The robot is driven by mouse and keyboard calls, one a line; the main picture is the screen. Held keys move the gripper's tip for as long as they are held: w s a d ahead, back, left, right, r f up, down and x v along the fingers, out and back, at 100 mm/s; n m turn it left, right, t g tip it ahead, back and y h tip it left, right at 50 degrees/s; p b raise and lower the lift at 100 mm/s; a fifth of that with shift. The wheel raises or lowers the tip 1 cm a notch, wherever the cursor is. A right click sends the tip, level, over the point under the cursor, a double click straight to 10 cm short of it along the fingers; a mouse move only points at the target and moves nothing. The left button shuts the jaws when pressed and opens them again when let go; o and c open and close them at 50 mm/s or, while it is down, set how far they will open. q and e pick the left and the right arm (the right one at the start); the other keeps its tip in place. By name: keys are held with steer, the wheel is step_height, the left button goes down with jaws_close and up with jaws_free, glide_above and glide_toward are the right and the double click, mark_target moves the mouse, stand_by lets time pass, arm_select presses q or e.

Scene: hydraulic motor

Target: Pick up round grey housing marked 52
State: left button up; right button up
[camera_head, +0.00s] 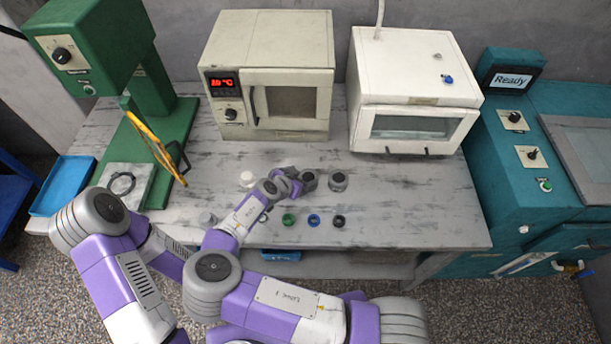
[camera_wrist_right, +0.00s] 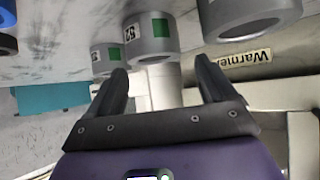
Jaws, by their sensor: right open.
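In the right wrist view, a round grey housing (camera_wrist_right: 150,42) with a green patch and a label that appears to read 52 stands beyond and between the fingertips. My right gripper (camera_wrist_right: 163,75) is open with nothing between its fingers. In the head view my right gripper (camera_head: 291,180) is low over the table, close beside a grey housing (camera_head: 309,183). Another grey housing (camera_head: 338,181) stands to the right. Their markings are not legible there. My left arm shows at the left, but its gripper is not in view.
A large grey housing (camera_wrist_right: 250,14) is near the right finger in the wrist view. Green (camera_head: 289,219), blue (camera_head: 313,220) and black (camera_head: 338,221) rings lie in front. A white part (camera_head: 247,179) is left. Ovens stand behind. The right table area (camera_head: 430,205) is clear.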

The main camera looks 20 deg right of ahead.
mark_target(309, 176)
steer(key=shift+w+d+f, duration=0.1)
steer(key=shift+d+f, duration=0.35)
steer(key=shift+d, duration=0.25)
steer(key=x, duration=0.5)
steer(key=shift+a+f, duration=0.15)
steer(key=shift+f, duration=0.05)
steer(key=c, duration=1)
